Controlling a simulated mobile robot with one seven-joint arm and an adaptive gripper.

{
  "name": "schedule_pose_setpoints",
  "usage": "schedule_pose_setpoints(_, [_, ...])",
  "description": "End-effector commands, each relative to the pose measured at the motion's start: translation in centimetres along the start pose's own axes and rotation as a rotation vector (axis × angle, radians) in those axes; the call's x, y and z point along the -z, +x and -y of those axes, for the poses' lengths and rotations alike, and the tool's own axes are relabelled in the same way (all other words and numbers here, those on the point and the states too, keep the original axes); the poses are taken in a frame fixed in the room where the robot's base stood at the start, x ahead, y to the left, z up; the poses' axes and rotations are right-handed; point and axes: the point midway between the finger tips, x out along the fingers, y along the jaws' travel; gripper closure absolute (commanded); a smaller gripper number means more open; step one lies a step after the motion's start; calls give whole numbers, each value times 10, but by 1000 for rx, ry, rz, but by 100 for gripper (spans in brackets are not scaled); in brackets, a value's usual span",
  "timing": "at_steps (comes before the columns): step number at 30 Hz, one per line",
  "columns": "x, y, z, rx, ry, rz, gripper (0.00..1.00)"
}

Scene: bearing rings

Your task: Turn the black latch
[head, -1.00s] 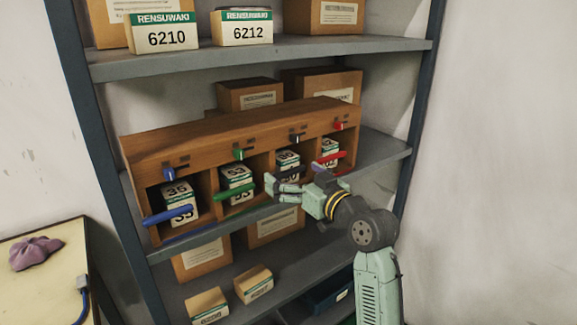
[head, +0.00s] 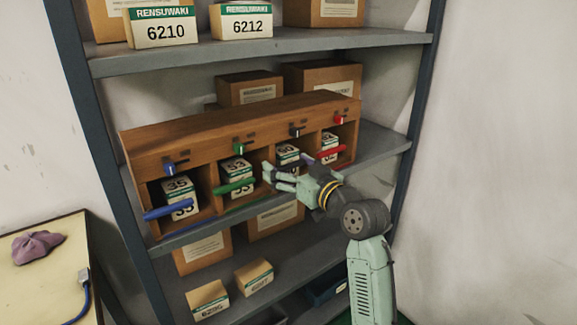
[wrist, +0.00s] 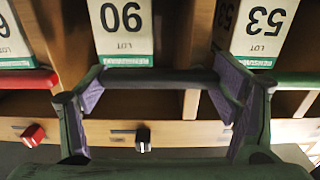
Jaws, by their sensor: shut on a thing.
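The wooden rack (head: 222,140) stands on the middle shelf with several compartments. Over the third one is a small black latch knob (head: 296,130), upright on the front board; it also shows in the wrist view (wrist: 143,139), apart from my fingers. A black bar (wrist: 160,77) crosses that compartment's front, before a box marked 90 (wrist: 122,25). My gripper (wrist: 160,88) has its purple pads far apart, at the two ends of this bar, shut on it. In the head view my gripper (head: 284,176) covers most of the bar.
Neighbouring compartments have a green bar (head: 233,186) and a red bar (head: 332,153), close on either side of my fingers. A blue bar (head: 168,212) is farther left. Boxes stand on the upper shelf (head: 180,57) and the lower shelf.

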Motion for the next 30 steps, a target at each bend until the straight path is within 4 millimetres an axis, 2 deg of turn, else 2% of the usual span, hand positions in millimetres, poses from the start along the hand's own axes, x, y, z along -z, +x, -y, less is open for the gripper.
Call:
schedule_pose_setpoints(2, [0, 0, 0, 0, 0, 0, 39])
schedule_pose_setpoints(15, [0, 0, 0, 0, 0, 0, 69])
schedule_pose_setpoints(22, [-2, 0, 0, 1, -47, -1, 69])
schedule_pose_setpoints(30, [4, 0, 1, -1, -135, -1, 69])
